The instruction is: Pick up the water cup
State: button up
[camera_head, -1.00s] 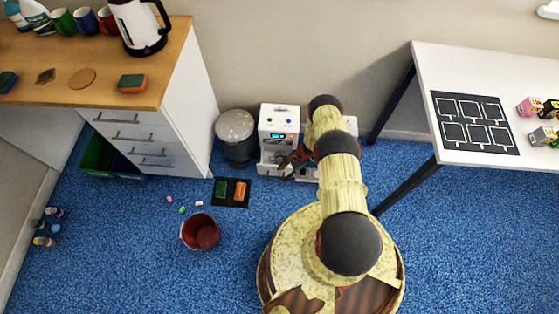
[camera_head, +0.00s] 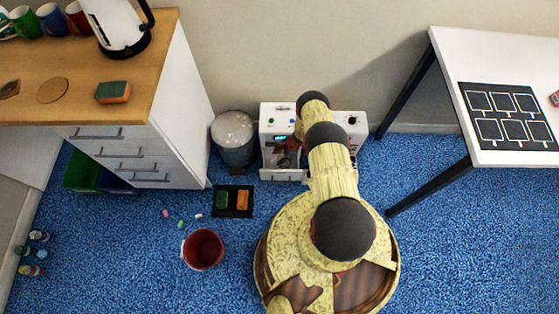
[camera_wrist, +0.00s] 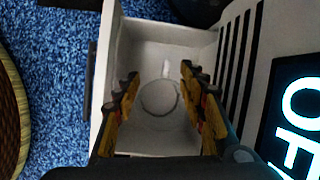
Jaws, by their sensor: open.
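A pale round shape with a small handle-like stub, which looks like a white cup (camera_wrist: 158,98), sits inside a white open bay (camera_wrist: 190,45) in the wrist view. It is white on white, so its outline is faint. My gripper (camera_wrist: 160,82) is open, with one finger on each side of the cup as seen from above. I cannot tell whether the fingers touch it. In the head view my gripper (camera_head: 286,150) is at the front of a white machine (camera_head: 281,112) with a small lit display. The cup is not discernible in the head view.
A grey lidded bin (camera_head: 233,130) stands left of the machine. A red bucket (camera_head: 203,249) and a dark mat (camera_head: 232,201) with two sponges lie on the blue floor. A counter (camera_head: 150,60) with mugs and a kettle is at left, a white table (camera_head: 448,60) at right.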

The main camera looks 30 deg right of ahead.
jog(key=shift+w+a+f+b, duration=0.15)
jog(key=shift+w+f+b, duration=0.15)
jog(key=shift+f, duration=0.3)
jog(key=shift+b+x, duration=2)
jog(key=shift+x, duration=1.35)
jog(key=shift+a, duration=0.1)
jog(key=shift+r, duration=0.1)
jog(key=shift+c, duration=0.7)
grip_shut()
